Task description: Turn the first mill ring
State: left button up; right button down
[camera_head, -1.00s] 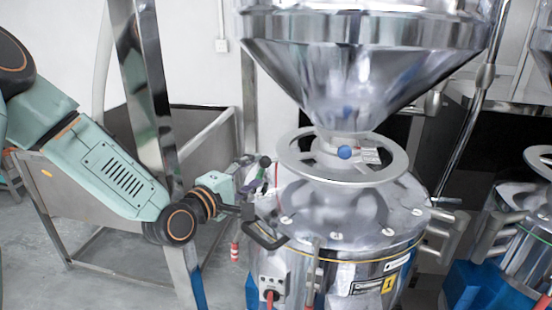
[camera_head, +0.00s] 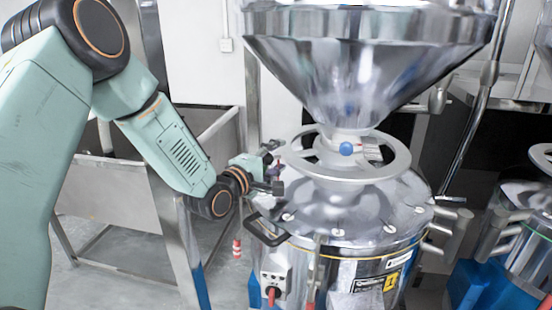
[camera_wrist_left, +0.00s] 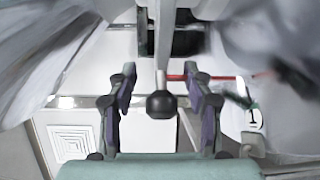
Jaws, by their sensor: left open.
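The first mill ring (camera_head: 393,165) is a silver spoked handwheel around the neck below the steel hopper (camera_head: 350,75). A blue knob (camera_head: 346,149) shows at its front. My left gripper (camera_head: 272,167) is open just left of the ring, above the mill's domed lid. In the left wrist view, the two fingers of my left gripper (camera_wrist_left: 160,108) stand apart on either side of a black ball knob (camera_wrist_left: 161,104) on a thin rod. I cannot tell whether the fingers touch it. My right gripper is not in view.
The mill's steel body (camera_head: 340,265) has a black loop handle (camera_head: 265,236) at its left. A steel post (camera_head: 188,250) and a grey bin (camera_head: 110,185) stand to the left. A second mill (camera_head: 525,235) stands at the right.

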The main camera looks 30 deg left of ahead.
pick_arm(q)
jog(key=shift+a+f, duration=0.15)
jog(key=shift+a, duration=0.2)
jog(key=shift+c, duration=0.2)
jog(key=shift+w+d, duration=0.1)
jog(key=shift+d, duration=0.2)
jog(key=c, duration=0.4)
jog(key=shift+a, duration=0.1)
grip_shut()
